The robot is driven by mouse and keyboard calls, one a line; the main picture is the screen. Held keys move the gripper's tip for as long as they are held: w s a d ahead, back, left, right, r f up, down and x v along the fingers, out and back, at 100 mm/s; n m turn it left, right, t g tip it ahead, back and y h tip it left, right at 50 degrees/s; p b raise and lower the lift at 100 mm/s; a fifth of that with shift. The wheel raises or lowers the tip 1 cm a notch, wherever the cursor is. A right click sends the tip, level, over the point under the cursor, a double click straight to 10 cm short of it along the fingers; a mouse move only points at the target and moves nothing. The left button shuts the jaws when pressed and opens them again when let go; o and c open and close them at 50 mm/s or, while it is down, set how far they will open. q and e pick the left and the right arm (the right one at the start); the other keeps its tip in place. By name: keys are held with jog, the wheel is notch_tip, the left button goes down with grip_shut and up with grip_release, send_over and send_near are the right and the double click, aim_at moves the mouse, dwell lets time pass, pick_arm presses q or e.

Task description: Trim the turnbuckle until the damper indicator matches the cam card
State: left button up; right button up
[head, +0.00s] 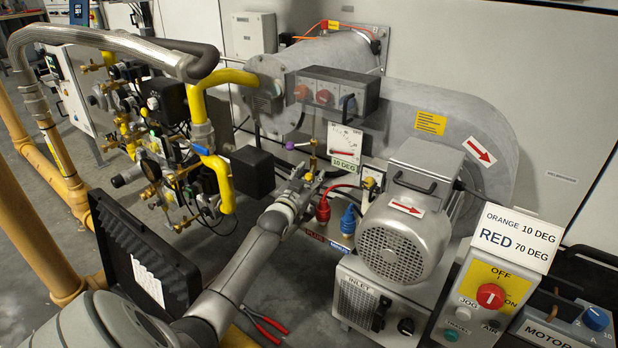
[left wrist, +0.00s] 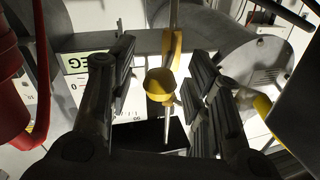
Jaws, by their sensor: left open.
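My left gripper (head: 306,178) is at the end of the grey arm, just below and left of the damper indicator (head: 345,143), a white dial with a red needle and a green "10 DEG" label under it. In the left wrist view my left gripper (left wrist: 163,88) is open, its black fingers on either side of a yellow cup-shaped piece (left wrist: 159,84) on a thin rod, apparently the turnbuckle. I cannot tell whether they touch it. A brass rod (head: 313,156) stands above the gripper in the head view. The cam card (head: 515,236) reads "ORANGE 10 DEG, RED 70 DEG". My right gripper is not in view.
A grey motor (head: 395,245) and red (head: 323,209) and blue (head: 348,218) plugs lie close right of the gripper. Yellow gas pipe (head: 224,185) and valves stand left. An open black case (head: 125,255) and red-handled pliers (head: 265,327) are on the near side.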

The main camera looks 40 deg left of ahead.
pick_arm(q)
jog(key=v, duration=1.2)
jog(key=shift+f, duration=0.1)
dwell(0.4)
